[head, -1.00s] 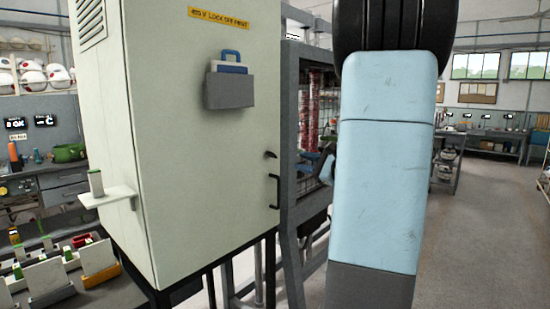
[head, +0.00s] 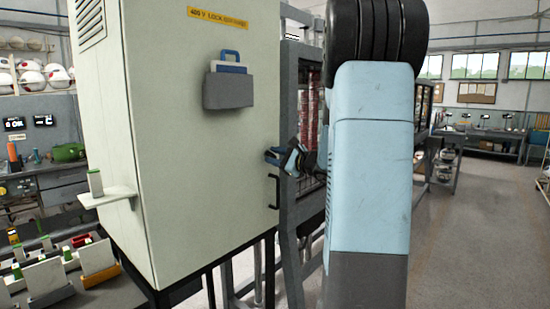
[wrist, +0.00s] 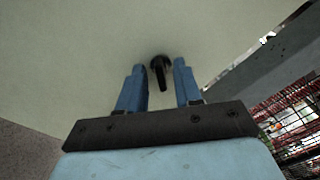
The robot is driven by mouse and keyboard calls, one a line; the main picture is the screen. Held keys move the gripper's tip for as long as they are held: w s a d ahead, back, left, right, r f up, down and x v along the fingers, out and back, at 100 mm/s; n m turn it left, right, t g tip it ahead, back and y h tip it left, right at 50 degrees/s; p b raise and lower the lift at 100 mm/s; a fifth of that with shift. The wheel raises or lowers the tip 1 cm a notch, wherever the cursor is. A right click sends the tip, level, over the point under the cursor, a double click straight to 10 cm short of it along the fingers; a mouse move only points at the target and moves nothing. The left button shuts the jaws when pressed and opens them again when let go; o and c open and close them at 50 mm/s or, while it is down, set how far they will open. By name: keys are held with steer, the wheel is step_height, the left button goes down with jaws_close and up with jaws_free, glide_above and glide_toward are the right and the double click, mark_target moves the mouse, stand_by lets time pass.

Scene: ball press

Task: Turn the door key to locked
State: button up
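The door key (wrist: 160,74) is a small black round piece with a short bar, on the door of a pale grey-green cabinet (head: 190,170). In the wrist view its bar points down toward my gripper, slightly tilted. My gripper (wrist: 159,68) has two blue fingers, open, one on each side of the key with a gap showing on both sides. In the head view my gripper (head: 272,156) is at the door's right edge and hides the key. Whether the fingertips reach past the key's bar is hard to tell.
A black door handle (head: 275,192) is just below my gripper. A grey pocket (head: 229,92) with a blue folder hangs higher on the door. A grey frame (head: 289,130) with mesh stands close on the right. A small shelf (head: 107,197) juts out at the cabinet's left.

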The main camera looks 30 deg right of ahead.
steer(key=shift+c, duration=0.3)
jaws_close()
steer(key=shift+a+m, duration=0.1)
steer(key=shift+m, duration=0.2)
steer(key=m, duration=0.3)
steer(key=shift+m, duration=0.4)
steer(key=m, duration=0.4)
steer(key=shift+m, duration=0.7)
steer(key=shift+o, duration=0.3)
jaws_free()
